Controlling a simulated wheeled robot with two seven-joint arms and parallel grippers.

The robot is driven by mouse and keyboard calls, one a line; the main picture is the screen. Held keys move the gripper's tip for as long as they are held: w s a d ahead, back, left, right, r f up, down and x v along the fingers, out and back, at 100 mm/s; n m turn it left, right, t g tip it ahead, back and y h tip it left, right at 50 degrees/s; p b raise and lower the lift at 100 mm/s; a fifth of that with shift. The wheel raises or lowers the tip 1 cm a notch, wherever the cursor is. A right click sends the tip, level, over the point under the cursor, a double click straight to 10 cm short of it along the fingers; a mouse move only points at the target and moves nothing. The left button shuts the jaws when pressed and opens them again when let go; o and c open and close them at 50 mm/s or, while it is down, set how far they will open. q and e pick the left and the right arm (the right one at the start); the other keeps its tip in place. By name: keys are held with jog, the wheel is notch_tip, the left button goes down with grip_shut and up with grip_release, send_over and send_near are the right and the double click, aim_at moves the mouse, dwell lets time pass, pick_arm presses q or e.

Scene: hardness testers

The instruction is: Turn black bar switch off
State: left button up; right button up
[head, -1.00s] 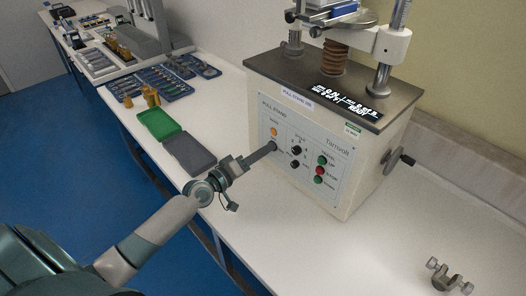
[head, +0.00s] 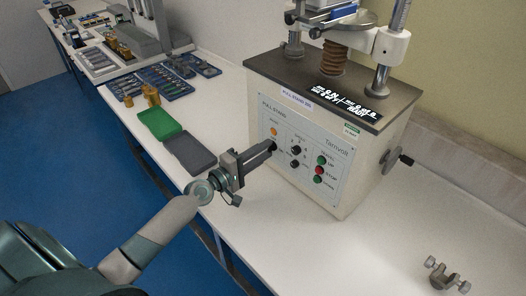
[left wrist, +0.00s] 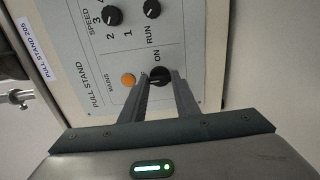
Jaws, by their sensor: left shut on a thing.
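The pull stand's light front panel (head: 326,180) faces me in the head view. The black bar switch (left wrist: 160,75) is a dark round knob by the word ON, beside the orange mains lamp (left wrist: 128,80). The lamp also shows in the head view (head: 274,131). My left gripper (head: 272,148) reaches the panel from the left. In the left wrist view its two fingers (left wrist: 158,82) lie on either side of the switch, shut on it. The fingertips hide part of the switch, and its exact angle is hard to tell. My right gripper is not in view.
Black speed and run knobs (head: 297,150) and green and red buttons (head: 319,171) sit right of the switch. A green and grey open case (head: 160,123) and tool trays lie on the bench to the left. A metal clamp (head: 446,278) lies front right.

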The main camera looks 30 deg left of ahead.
pick_arm(q)
jog(key=shift+r, duration=0.1)
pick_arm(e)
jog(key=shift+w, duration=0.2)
pick_arm(q)
jog(key=o, duration=1)
jog(key=shift+w, duration=0.1)
jog(key=shift+o, duration=0.2)
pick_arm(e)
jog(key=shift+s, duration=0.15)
